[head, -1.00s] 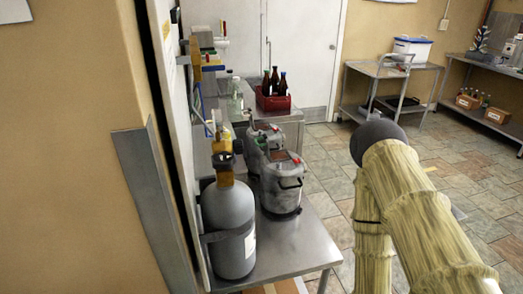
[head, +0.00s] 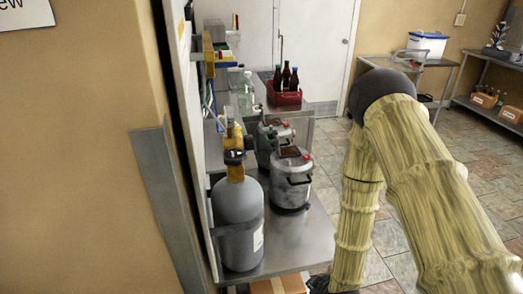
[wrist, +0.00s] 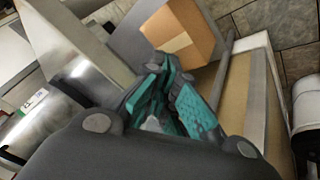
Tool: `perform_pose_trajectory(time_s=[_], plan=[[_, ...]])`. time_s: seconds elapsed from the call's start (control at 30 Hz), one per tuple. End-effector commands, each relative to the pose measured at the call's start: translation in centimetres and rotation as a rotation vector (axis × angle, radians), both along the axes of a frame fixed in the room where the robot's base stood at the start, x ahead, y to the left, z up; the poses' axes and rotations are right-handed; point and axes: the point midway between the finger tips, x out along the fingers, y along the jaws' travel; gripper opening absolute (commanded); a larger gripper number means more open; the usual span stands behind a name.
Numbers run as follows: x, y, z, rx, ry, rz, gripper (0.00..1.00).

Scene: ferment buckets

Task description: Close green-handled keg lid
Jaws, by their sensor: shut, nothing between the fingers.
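Two metal kegs stand on the steel table (head: 300,250) in the head view. The nearer keg (head: 291,190) has black side handles and a reddish-brown top with a red part beside it. The farther keg (head: 264,150) is partly hidden behind it and looks greenish on its left side. I cannot clearly tell which handle is green, or how far either lid is open. My gripper (wrist: 172,78), with teal finger pads, is shut and empty in the wrist view. In the head view its dark end is low, by the table's front right corner, apart from both kegs.
A grey gas cylinder (head: 238,222) stands at the table's near left, beside the wall. A red crate (head: 284,98) of bottles is behind the kegs. A cardboard box (wrist: 184,35) is beyond my fingers in the wrist view.

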Motion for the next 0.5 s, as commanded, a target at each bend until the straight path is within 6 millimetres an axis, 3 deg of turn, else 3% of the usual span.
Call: perform_pose_trajectory(time_s=[0.03, 0.27, 0.5], plan=[[2.7, 1.0, 1.8, -0.027, -0.072, 0.070, 0.00], [13.0, 5.9, 9.2, -0.202, -0.403, 0.388, 0.00], [23.0, 12.4, 20.3, -0.474, -0.829, 0.713, 0.00]])
